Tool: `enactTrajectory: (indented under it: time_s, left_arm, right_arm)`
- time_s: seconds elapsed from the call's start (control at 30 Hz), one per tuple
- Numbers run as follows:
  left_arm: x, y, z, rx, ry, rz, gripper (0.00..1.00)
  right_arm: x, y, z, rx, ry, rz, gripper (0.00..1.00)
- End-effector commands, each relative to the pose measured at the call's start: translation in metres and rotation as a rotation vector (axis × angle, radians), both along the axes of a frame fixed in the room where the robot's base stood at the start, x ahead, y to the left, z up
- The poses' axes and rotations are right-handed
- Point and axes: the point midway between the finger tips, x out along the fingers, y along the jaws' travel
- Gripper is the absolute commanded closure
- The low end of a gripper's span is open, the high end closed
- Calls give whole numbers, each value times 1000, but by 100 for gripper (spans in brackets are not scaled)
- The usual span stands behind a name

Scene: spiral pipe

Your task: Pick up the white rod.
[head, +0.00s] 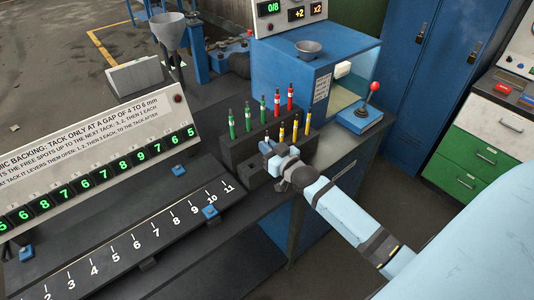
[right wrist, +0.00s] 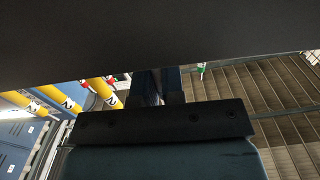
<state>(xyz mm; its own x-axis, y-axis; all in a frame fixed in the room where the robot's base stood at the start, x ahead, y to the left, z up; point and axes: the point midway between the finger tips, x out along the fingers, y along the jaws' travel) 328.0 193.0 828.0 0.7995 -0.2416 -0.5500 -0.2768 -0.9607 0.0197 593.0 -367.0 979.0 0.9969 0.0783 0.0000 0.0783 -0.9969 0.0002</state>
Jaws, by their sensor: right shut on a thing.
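My right gripper (head: 271,152) is at the front left of the dark rod rack (head: 237,152), its fingers shut around a slim upright rod. Only a small pale tip of this rod, the white rod (head: 267,139), shows above the fingers; the rest is hidden by the gripper and rack. In the right wrist view the dark fingers (right wrist: 160,88) are close together and the rod cannot be made out clearly. My left gripper is in neither view.
Green, red and yellow rods (head: 295,128) stand close by in the rack. A blue machine (head: 275,75) with a funnel is behind it, and a red-knobbed lever (head: 372,92) to the right. A numbered rail (head: 140,240) and a sloped display panel (head: 90,160) lie left.

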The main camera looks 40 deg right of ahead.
Motion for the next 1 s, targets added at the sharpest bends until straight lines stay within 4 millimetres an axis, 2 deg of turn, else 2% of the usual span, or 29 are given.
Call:
enactTrajectory:
  time_s: [0.27,0.47,0.77,1.0]
  left_arm:
    - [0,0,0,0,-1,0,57]
    - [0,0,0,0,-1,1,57]
    - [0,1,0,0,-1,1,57]
    - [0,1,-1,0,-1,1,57]
  right_arm:
    - [0,0,3,0,-1,0,100]
    - [0,0,23,-1,-3,1,100]
    - [0,0,83,-2,-5,1,100]
    - [0,0,142,-3,-6,0,100]
